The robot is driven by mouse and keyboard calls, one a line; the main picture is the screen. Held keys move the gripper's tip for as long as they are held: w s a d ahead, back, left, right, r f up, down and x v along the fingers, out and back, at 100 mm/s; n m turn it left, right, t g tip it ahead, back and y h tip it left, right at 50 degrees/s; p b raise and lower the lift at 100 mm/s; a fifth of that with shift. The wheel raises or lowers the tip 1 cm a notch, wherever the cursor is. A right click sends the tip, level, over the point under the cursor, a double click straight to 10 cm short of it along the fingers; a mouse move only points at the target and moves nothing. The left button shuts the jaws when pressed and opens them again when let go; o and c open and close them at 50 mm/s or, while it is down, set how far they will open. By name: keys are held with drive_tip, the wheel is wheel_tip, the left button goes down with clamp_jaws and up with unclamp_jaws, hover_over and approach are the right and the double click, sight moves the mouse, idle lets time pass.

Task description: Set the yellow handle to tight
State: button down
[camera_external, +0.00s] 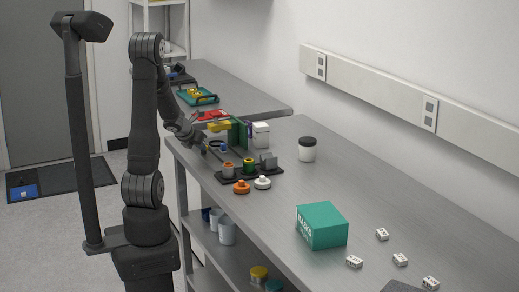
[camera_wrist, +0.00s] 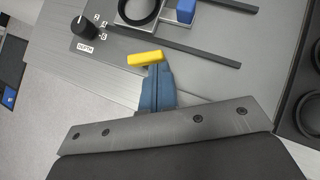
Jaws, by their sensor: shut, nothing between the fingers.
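The yellow handle (camera_wrist: 146,58) is a short bar, tilted slightly, near the middle of the wrist view. My gripper (camera_wrist: 159,69) has blue fingers, shut together with nothing between them. Their tips are right beside the handle's right end in the picture; I cannot tell whether they touch it. A black dial (camera_wrist: 88,29) with a white pointer and a small label sits up and left of the handle. No marking for tight is readable. In the external view my gripper (camera_external: 205,149) is low over the left edge of the bench; the handle cannot be made out there.
A black ring (camera_wrist: 138,8), a blue block (camera_wrist: 186,11) and dark rails lie beyond the handle. A black plate (camera_wrist: 308,137) with round recesses is at the right. On the bench stand an orange knob (camera_external: 242,187), a white jar (camera_external: 307,150) and a green box (camera_external: 322,226).

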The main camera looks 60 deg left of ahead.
drive_tip(key=shift+w+d, duration=0.3)
drive_tip(key=shift+w, duration=1.2)
drive_tip(key=shift+d, duration=0.1)
idle(0.8)
drive_tip(key=d, duration=0.1)
drive_tip(key=s+d, duration=0.1)
drive_tip(key=d, duration=0.1)
drive_tip(key=shift+s+d+r, duration=0.1)
drive_tip(key=shift+s+d, duration=0.3)
drive_tip(key=s+d+r, duration=0.2)
drive_tip(key=d+r, duration=0.4)
drive_tip(key=shift+s+r, duration=0.4)
drive_tip(key=shift+a+f, duration=0.1)
drive_tip(key=shift+w+a+f, duration=0.35)
drive_tip(key=shift+a+f, duration=0.3)
drive_tip(key=shift+f, duration=0.1)
drive_tip(key=shift+w+a+f, duration=0.3)
drive_tip(key=shift+a+f, duration=0.4)
drive_tip(key=shift+w+a+f, duration=0.35)
drive_tip(key=shift+a+f, duration=0.3)
drive_tip(key=shift+f, duration=0.1)
